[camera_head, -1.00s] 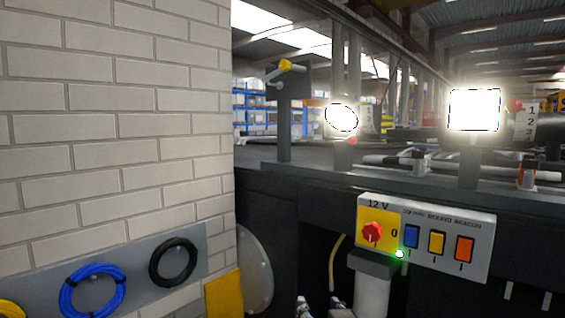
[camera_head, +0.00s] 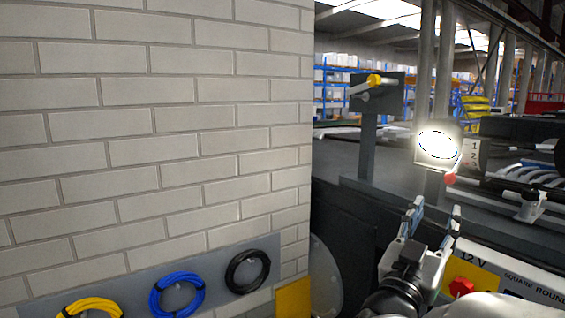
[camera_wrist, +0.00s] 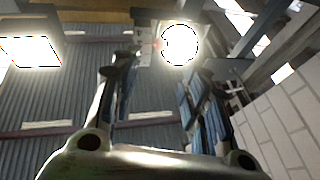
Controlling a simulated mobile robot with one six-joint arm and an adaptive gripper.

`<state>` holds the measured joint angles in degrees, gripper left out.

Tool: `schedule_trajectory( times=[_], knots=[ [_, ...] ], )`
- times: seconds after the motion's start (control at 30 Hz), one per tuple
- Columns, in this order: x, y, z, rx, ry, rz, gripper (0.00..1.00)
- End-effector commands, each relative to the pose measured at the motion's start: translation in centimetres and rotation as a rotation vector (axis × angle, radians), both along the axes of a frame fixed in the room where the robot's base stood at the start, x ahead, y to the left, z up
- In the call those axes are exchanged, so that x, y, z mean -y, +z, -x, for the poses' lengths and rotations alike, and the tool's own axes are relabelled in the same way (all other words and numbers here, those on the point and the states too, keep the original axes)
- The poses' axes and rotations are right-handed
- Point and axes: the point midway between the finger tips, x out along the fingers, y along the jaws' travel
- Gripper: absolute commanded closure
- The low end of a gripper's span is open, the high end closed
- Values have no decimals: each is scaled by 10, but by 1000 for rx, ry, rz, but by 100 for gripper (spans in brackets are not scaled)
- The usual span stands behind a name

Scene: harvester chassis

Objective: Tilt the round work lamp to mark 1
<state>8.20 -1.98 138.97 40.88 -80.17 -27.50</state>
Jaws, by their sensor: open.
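The round work lamp (camera_head: 437,147) is lit and stands on a post on the dark chassis, right of the brick wall. A red knob (camera_head: 450,179) sits at its lower right, and a white plate with marks (camera_head: 473,152) stands just right of it. Which mark the lamp points to, I cannot tell. My gripper (camera_head: 434,208) is open and empty, below the lamp and apart from it. In the wrist view the round lamp (camera_wrist: 179,45) glows beyond and between the open fingers (camera_wrist: 158,85), near the top.
A brick wall (camera_head: 150,130) with hanging cable coils fills the left. A post with a yellow-ended lever (camera_head: 374,81) stands left of the lamp. The 12 V switch panel (camera_head: 500,275) is partly hidden behind my arm. A lit square lamp (camera_wrist: 30,50) shows in the wrist view.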

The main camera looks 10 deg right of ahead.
Motion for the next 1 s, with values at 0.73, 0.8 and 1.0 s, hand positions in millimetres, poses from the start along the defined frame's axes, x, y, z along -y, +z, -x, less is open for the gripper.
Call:
schedule_trajectory(
  times=[0.73,0.8,1.0],
  knots=[
    [92,49,-71,0,2,-1,58],
    [93,49,-72,0,2,-1,58],
    [93,49,-72,0,2,-1,58]
  ],
)
